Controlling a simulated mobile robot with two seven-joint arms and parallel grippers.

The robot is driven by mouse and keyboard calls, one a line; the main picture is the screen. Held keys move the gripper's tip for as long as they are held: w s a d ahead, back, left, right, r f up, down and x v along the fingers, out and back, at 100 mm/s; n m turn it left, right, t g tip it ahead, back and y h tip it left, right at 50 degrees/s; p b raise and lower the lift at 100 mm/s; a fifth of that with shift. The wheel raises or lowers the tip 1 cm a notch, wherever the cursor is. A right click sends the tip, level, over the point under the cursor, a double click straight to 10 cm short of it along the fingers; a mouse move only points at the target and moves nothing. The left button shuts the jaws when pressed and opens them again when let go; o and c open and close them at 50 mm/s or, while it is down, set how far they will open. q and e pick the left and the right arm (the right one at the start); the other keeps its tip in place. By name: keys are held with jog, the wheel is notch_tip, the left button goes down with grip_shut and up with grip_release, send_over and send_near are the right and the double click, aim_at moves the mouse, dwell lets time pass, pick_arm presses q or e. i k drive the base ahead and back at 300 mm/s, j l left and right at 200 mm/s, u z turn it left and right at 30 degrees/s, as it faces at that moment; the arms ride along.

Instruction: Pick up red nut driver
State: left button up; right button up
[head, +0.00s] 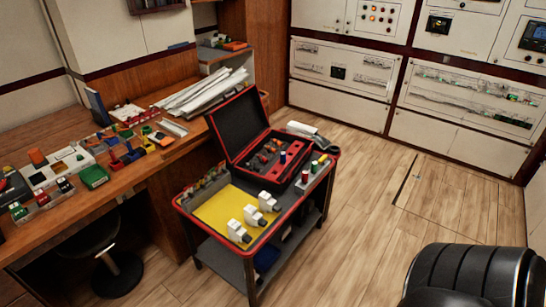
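On the cart's right edge, a small pale holder (314,182) carries several upright handles. The one with a red handle (305,176), nearest the front, looks like the red nut driver. A yellow-green handle (314,167) and another handle (323,159) stand behind it. The shafts are too small to make out. Neither of my grippers is in view.
The cart (252,245) also bears an open black case with red trim (233,120), a yellow mat (218,207) and white blocks (268,201). A cluttered wooden bench (120,185) is left. A black ribbed object (465,275) fills the bottom right. Floor right of the cart is clear.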

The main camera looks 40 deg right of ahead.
aim_at(305, 174)
jog(key=l+u, duration=0.65)
jog(key=l, duration=0.2)
jog(key=l+u, duration=0.25)
jog(key=l, duration=0.2)
jog(key=k+l+u, duration=0.2)
jog(key=l, duration=0.2)
jog(key=k+l+u, duration=0.1)
jog(key=l, duration=0.2)
jog(key=l+u, duration=0.1)
jog(key=l, duration=0.2)
jog(key=k+l+u, duration=0.1)
jog(key=l, duration=0.2)
jog(key=k+l, duration=0.15)
jog(key=l, duration=0.2)
jog(key=k+l, duration=0.15)
jog(key=l, duration=0.2)
jog(key=k+l, duration=0.15)
jog(key=l, duration=0.2)
jog(key=k+l, duration=0.15)
jog(key=l, duration=0.2)
jog(key=k+l, duration=0.15)
jog(key=l, duration=0.2)
jog(key=u, duration=0.05)
